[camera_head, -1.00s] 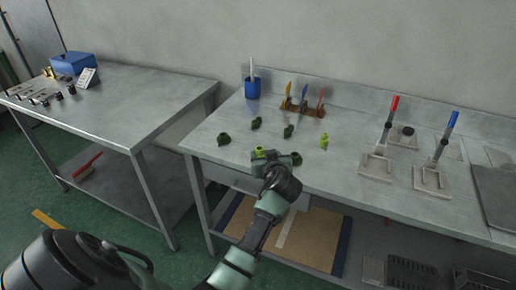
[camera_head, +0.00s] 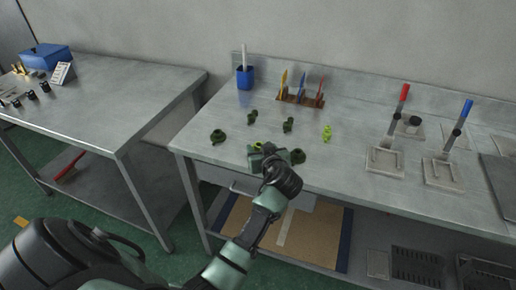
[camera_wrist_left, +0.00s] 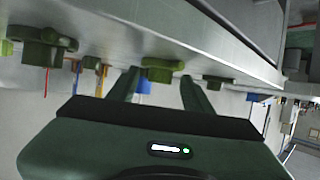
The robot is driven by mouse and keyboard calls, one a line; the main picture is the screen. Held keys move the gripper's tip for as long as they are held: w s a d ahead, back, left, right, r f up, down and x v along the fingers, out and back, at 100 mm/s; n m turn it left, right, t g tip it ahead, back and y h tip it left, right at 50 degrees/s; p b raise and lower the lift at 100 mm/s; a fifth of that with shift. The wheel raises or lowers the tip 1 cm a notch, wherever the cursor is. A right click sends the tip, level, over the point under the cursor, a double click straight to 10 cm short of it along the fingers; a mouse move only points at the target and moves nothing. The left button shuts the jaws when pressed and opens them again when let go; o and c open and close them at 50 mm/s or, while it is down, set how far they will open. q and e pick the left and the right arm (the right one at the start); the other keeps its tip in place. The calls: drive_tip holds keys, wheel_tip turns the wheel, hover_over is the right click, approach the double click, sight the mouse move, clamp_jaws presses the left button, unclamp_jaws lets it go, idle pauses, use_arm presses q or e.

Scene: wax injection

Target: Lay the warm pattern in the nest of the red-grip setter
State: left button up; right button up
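Several small patterns lie on the bench. A bright yellow-green one (camera_head: 326,132) stands right of the others. Dark green ones lie at the left (camera_head: 217,136), the middle (camera_head: 288,124) and right beside my gripper (camera_head: 298,156). Another yellow-green bit (camera_head: 258,146) shows behind my left gripper (camera_head: 262,153), mostly hidden. The left gripper is low over the bench's front edge. In the left wrist view its fingers (camera_wrist_left: 158,88) are apart, with an olive-green pattern (camera_wrist_left: 162,70) between or beyond them; contact is unclear. The red-grip setter (camera_head: 385,160) stands at the right. My right gripper is out of view.
A blue-grip setter (camera_head: 443,172) stands right of the red-grip one. A dark round piece (camera_head: 414,121) lies behind them. A wooden rack (camera_head: 300,98) with colored tools and a blue cup (camera_head: 245,78) stand at the back. A second table (camera_head: 120,100) is at the left.

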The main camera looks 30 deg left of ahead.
use_arm(q)
clamp_jaws()
drive_tip(key=shift+a+f, duration=0.15)
use_arm(e)
drive_tip(key=shift+s+d, duration=0.25)
drive_tip(key=shift+d, duration=0.4)
drive_tip(key=shift+s+d, duration=0.25)
drive_tip(key=shift+d, duration=0.35)
drive_tip(key=shift+a, duration=0.1)
